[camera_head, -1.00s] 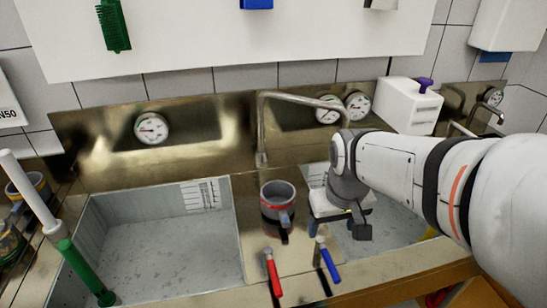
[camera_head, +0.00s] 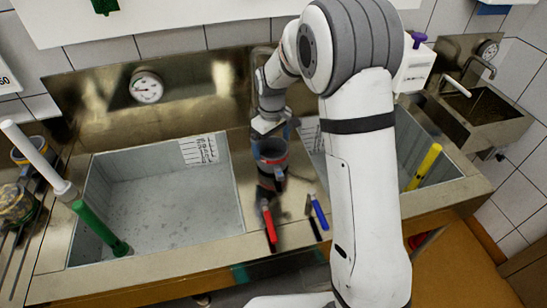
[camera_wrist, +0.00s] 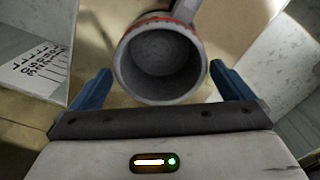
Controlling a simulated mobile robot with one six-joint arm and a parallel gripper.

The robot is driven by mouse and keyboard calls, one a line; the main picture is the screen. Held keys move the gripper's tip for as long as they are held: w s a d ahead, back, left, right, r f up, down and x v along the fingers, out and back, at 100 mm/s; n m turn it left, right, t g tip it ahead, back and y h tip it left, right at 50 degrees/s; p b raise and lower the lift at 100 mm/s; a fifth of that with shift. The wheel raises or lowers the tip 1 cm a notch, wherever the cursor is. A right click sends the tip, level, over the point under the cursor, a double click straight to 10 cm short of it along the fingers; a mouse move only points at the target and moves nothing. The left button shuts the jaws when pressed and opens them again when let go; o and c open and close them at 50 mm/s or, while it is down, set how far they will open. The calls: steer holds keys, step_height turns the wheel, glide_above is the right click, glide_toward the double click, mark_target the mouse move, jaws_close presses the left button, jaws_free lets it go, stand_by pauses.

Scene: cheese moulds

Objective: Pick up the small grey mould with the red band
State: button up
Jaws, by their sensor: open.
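The small grey mould (camera_head: 271,157) with the red band stands on the steel strip between the two basins. In the wrist view the mould (camera_wrist: 160,60) shows its open, empty mouth, with part of the red band at its top edge. My gripper (camera_head: 270,132) is at the mould, just behind its rim in the head view. In the wrist view the blue fingers of my gripper (camera_wrist: 160,85) are apart, one on each side of the mould, with gaps between. Nothing is held. In the head view the fingers are partly hidden.
A red-handled tool (camera_head: 268,222) and a blue-handled tool (camera_head: 318,212) lie in front of the mould. A yellow-topped rod (camera_head: 427,165) stands in the right basin. A faucet (camera_head: 254,70) rises behind.

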mark_target(273, 155)
step_height(273, 155, down, 6)
steer(key=shift+s+d+r+p, duration=0.1)
steer(key=shift+s+r+p, duration=0.1)
steer(key=shift+p, duration=0.65)
steer(key=c, duration=0.8)
